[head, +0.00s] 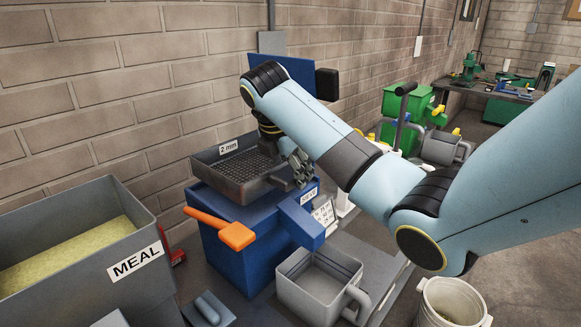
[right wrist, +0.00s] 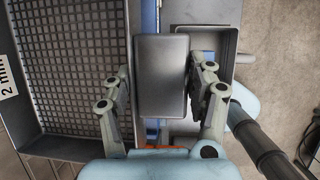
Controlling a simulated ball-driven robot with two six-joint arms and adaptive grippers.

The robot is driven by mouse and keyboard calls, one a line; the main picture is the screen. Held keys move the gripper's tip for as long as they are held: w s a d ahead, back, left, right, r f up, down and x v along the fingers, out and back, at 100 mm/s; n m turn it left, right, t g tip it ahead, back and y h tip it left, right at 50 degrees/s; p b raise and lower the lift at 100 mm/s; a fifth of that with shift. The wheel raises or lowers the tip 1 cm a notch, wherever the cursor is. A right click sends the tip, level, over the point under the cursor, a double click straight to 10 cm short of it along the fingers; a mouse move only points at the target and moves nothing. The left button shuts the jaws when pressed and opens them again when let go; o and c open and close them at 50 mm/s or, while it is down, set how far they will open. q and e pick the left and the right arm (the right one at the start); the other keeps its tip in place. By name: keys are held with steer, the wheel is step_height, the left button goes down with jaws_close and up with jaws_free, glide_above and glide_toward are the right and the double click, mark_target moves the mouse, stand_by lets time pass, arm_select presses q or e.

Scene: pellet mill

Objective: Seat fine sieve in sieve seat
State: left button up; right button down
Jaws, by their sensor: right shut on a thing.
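The fine sieve (head: 262,186) is a dark grey tray with a mesh floor and a "2 mm" label. It is at the top of the blue sieve housing (head: 225,258). My right gripper (head: 297,168) is at the sieve's right side. In the right wrist view, my right gripper (right wrist: 161,90) is shut on a grey block-like grip (right wrist: 161,62) beside the mesh of the sieve (right wrist: 75,60). The sieve hides the seat under it, and I cannot tell whether it rests fully in it. My left gripper is not in view.
An orange handle (head: 236,236) sticks out at the housing's front. A grey handled container (head: 318,290) stands below the blue chute (head: 300,222). A grey meal bin (head: 130,275) is at left, and a pale bucket (head: 450,310) at lower right. The brick wall is close behind.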

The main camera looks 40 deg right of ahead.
steer(key=shift+f, duration=0.1)
steer(key=shift+f, duration=0.8)
steer(key=shift+f, duration=0.4)
stand_by(0.6)
steer(key=shift+f, duration=1.15)
stand_by(0.4)
steer(key=shift+c, duration=1.6)
jaws_free()
steer(key=shift+s, duration=0.1)
